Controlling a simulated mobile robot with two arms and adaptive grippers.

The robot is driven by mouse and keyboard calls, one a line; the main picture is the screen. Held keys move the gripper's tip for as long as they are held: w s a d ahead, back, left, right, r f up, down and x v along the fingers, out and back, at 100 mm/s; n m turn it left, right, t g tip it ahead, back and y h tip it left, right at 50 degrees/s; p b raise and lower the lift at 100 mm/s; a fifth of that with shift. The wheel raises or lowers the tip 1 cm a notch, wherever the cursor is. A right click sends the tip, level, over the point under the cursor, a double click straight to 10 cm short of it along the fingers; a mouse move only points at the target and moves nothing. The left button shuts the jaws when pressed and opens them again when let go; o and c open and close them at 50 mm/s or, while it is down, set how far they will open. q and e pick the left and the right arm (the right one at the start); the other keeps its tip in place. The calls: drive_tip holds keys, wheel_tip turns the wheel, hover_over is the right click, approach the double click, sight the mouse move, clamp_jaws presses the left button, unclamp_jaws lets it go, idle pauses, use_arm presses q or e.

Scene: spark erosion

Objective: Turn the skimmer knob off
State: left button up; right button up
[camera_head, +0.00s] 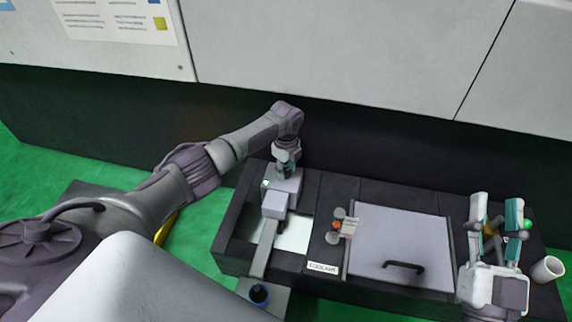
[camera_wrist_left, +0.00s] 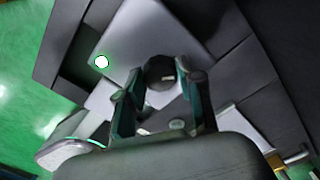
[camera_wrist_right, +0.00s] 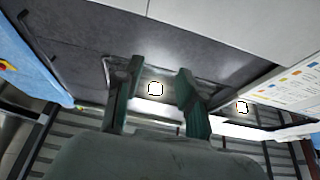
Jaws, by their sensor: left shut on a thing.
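The skimmer (camera_head: 280,203) is a light grey box unit on the dark tank, with a green lamp (camera_head: 265,184) on its top. In the left wrist view, the black round skimmer knob (camera_wrist_left: 158,70) with a small light mark sits on the grey top plate (camera_wrist_left: 150,35), between the two fingers. My left gripper (camera_head: 288,163) is shut on the knob from above and hides it in the head view. The lit lamp also shows in the left wrist view (camera_wrist_left: 101,62). My right gripper (camera_head: 497,203) is open and empty, raised at the right, away from the skimmer.
The tank top has a grey lid (camera_head: 395,240) with a black handle (camera_head: 403,266) and a small orange and grey fitting (camera_head: 338,226). A white cup (camera_head: 547,268) stands at the far right. A blue-black cap (camera_head: 259,293) is at the front left. The machine wall (camera_head: 350,50) rises behind.

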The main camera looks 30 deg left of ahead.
sight(286, 171)
use_arm(q)
drive_tip(key=n+p, duration=0.1)
drive_tip(key=n, duration=0.1)
drive_tip(key=shift+r+n+p, duration=0.1)
drive_tip(key=shift+n+p, duration=0.2)
drive_tip(key=shift+n, duration=0.1)
drive_tip(key=n+p, duration=0.1)
drive_tip(key=n, duration=0.3)
drive_tip(key=shift+p, duration=0.3)
drive_tip(key=shift+n, duration=0.7)
use_arm(e)
wheel_tip(286, 171, down, 15)
drive_tip(key=s+d+g+h, duration=0.1)
drive_tip(key=d+g+h, duration=0.1)
drive_tip(key=g, duration=0.8)
drive_tip(key=shift+s+d+m+h, duration=0.3)
drive_tip(key=shift+s+d+h, duration=0.1)
drive_tip(key=shift+h, duration=0.4)
drive_tip(key=shift+f, duration=0.1)
use_arm(q)
drive_tip(key=o, duration=1.2)
drive_tip(key=shift+c, duration=0.2)
wheel_tip(286, 171, up, 12)
